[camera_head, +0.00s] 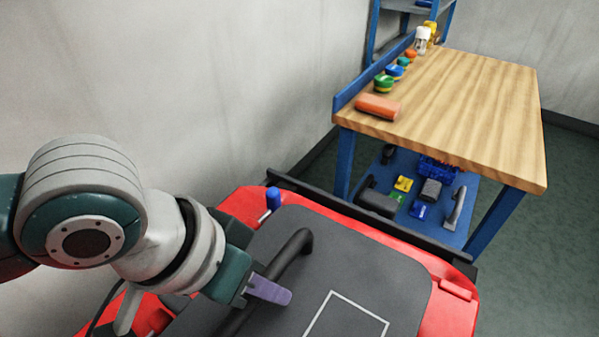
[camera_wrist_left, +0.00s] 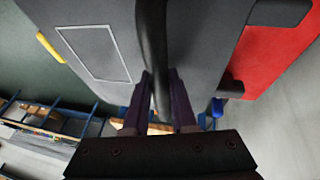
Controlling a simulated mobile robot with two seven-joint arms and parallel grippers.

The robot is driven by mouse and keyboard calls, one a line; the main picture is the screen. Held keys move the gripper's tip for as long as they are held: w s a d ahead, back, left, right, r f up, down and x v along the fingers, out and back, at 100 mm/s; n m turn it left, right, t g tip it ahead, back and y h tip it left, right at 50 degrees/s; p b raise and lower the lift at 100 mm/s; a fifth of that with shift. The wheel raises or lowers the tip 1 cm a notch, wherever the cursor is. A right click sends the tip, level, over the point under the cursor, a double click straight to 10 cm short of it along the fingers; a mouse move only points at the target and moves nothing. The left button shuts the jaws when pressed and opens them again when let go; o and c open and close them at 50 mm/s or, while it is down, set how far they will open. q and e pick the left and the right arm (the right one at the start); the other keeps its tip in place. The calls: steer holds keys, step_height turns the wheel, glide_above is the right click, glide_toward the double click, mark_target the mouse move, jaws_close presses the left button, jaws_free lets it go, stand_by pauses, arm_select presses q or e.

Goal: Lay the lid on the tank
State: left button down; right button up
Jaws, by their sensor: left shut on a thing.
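The lid (camera_head: 400,285) is a dark grey panel with rounded corners, a white rectangular outline and a raised black bar handle (camera_head: 291,252). It lies over the top of the red tank body (camera_head: 462,311) in the head view; whether it touches all round I cannot tell. My left gripper (camera_head: 270,287) reaches in from the left and is shut on the handle. In the left wrist view the handle (camera_wrist_left: 154,40) runs between the two purple fingers (camera_wrist_left: 158,104), with the lid (camera_wrist_left: 75,12) behind it. The tank opening is hidden under the lid. My right gripper is not in view.
A blue cylindrical knob (camera_head: 273,198) stands at the tank's back corner. A black bar (camera_head: 372,223) runs along the far edge. Beyond it is a wood-topped workbench (camera_head: 470,110) with an orange cylinder and several small items. A wall closes the left; green floor (camera_head: 545,270) is free at right.

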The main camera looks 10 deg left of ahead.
arm_select(q)
steer(key=shift+d+f+b, duration=0.1)
steer(key=shift+f+b, duration=0.2)
steer(key=shift+f, duration=0.35)
steer(key=shift+f, duration=0.45)
steer(key=shift+f, duration=0.1)
stand_by(0.7)
steer(key=shift+p, duration=0.35)
stand_by(0.3)
steer(key=shift+c, duration=0.8)
jaws_free()
